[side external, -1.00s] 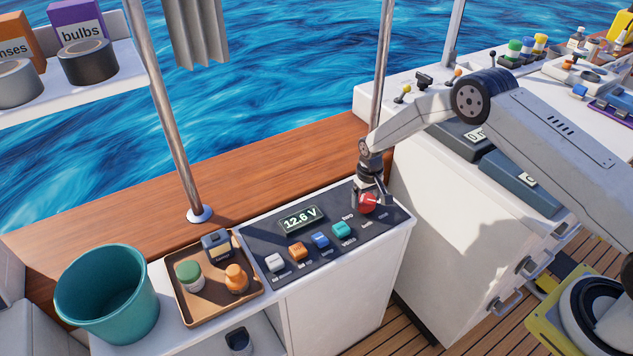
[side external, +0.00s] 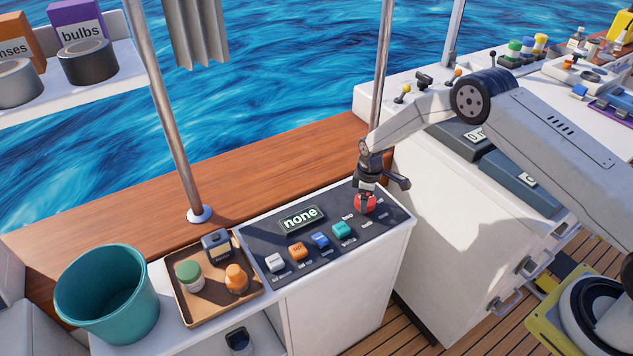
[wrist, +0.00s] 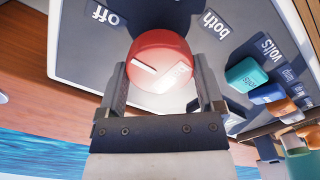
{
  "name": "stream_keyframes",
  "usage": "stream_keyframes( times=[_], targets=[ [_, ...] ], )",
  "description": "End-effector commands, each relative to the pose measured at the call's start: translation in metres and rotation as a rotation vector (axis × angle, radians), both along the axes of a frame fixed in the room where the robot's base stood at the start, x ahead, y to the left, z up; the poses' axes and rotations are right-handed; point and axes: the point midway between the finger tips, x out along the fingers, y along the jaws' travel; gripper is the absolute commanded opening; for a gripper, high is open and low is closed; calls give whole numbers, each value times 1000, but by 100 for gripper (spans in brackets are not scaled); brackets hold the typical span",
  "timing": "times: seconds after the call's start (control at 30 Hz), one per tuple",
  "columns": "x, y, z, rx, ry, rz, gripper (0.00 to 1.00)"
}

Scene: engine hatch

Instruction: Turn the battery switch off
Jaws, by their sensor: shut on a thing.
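The battery switch is a round red knob (side external: 365,204) at the right end of the dark switch panel (side external: 262,245). My gripper (side external: 366,194) is over it from above, its fingers shut on the knob's sides. The wrist view shows the knob (wrist: 160,62) between both fingers (wrist: 160,92). A white line on its top slants toward the upper left, the side of the "off" label (wrist: 106,15). A "both" label (wrist: 215,24) is at the upper right. The panel's display (side external: 302,219) reads "none".
White, orange, blue and teal switches (side external: 342,230) line the panel left of the knob. A tray (side external: 213,312) with small containers and a teal bucket (side external: 107,295) stand further left. A metal post (side external: 381,80) rises close behind my gripper.

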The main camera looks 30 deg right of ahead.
Motion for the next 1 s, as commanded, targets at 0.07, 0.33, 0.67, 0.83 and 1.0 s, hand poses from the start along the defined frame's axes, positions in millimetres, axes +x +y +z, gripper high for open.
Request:
stream_keyframes(
  times=[0.07, 0.33, 0.67, 0.83, 1.0],
  targets=[
    [0, 0, 0, -1, 1, 26, 27],
    [0, 0, 0, -1, 1, 64, 27],
    [0, 0, 0, -1, 1, 65, 100],
    [0, 0, 0, -1, 1, 63, 100],
    [0, 0, 2, 0, 0, 61, 100]
  ],
)
